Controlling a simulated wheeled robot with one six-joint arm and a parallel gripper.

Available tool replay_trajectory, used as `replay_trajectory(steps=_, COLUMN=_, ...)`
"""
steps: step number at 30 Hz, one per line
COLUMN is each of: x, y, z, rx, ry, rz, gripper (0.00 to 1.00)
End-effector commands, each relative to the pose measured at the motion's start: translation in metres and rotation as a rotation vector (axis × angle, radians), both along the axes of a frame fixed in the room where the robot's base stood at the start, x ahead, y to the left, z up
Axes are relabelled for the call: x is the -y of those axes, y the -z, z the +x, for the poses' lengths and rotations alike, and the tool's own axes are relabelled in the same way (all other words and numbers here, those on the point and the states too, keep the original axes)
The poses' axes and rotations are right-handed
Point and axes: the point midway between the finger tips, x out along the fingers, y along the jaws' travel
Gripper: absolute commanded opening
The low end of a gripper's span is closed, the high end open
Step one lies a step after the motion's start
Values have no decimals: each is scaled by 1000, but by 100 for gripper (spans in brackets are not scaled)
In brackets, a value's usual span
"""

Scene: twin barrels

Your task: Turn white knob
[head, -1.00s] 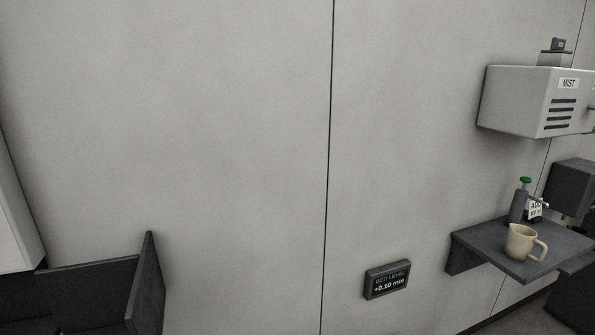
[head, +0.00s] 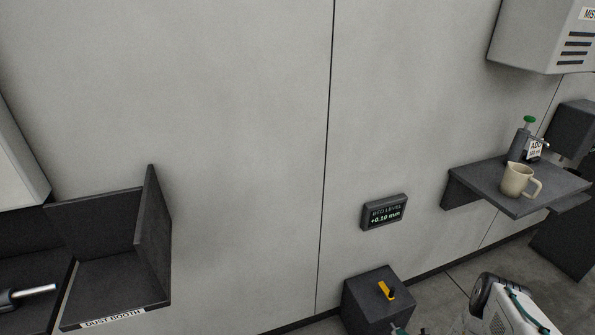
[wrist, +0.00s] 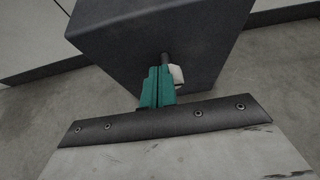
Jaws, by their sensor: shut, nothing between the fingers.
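A dark box (head: 372,302) stands on the floor by the wall, with a yellow handle (head: 386,291) on its top. In the wrist view a dark box face (wrist: 165,40) fills the upper middle. A small off-white piece (wrist: 177,76), perhaps the white knob, shows beside a short dark shaft (wrist: 166,59). My gripper's green fingers (wrist: 157,78) are shut and empty, just left of the off-white piece. I cannot tell if they touch it. The fingers partly hide it. In the head view only a bit of my gripper (head: 399,330) shows at the bottom edge.
A grey shelf (head: 490,193) at right holds a beige jug (head: 518,180) and a green-topped bottle (head: 523,142). A bed level display (head: 384,212) is on the wall above the box. A dust booth (head: 120,290) stands at lower left. Grey floor (wrist: 265,85) shows around the box.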

Motion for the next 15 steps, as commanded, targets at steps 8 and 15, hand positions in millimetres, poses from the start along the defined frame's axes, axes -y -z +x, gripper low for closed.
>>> replay_trajectory(steps=8, x=-6, y=2, z=-2, rx=-1, ry=0, rz=0, gripper=0)
replay_trajectory(steps=15, x=-8, y=3, z=-3, rx=-2, ry=-1, rz=0, gripper=0)
